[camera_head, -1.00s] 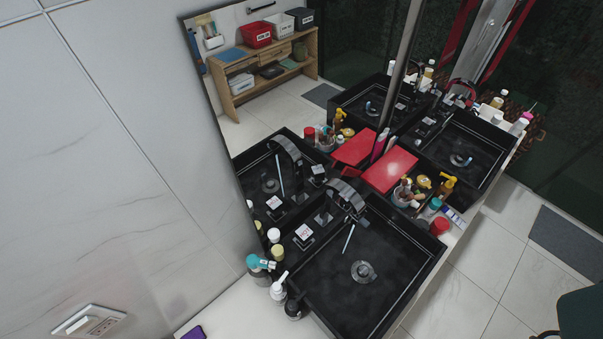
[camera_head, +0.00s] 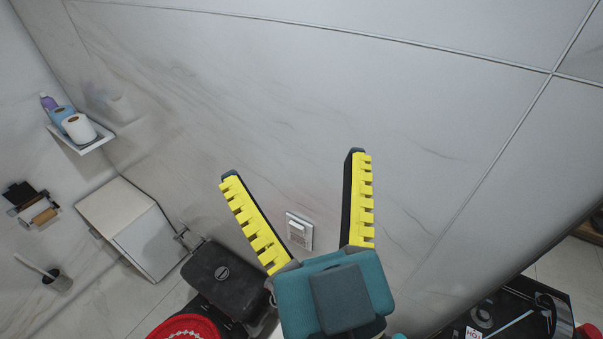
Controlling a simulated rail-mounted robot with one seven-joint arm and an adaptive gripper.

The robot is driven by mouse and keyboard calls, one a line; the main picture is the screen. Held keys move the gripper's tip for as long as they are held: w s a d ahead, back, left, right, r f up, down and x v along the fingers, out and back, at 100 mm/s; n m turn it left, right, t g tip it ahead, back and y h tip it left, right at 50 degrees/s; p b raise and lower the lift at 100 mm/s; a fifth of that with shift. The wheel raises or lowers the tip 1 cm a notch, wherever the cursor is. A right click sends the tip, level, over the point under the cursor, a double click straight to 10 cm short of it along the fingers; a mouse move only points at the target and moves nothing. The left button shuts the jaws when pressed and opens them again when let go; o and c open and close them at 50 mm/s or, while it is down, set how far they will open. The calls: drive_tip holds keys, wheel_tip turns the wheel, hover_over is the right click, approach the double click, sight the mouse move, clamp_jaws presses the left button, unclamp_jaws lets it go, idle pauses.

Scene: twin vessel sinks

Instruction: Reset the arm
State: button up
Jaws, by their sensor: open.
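My gripper (camera_head: 293,165) is in the lower middle of the head view, a teal body with two yellow, ridged fingers. The fingers are spread wide with nothing between them. They stand in front of the pale marble wall (camera_head: 230,90), and I cannot tell how far off it is. No other object is named by the task.
A wall socket (camera_head: 299,231) shows between the fingers. A white box (camera_head: 130,228), a toilet brush (camera_head: 57,279) and a shelf with rolls (camera_head: 82,136) are left.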

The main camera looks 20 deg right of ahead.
drive_tip(key=shift+f, duration=0.1)
wheel_tip(320, 180, up, 14)
drive_tip(key=p, duration=1.4)
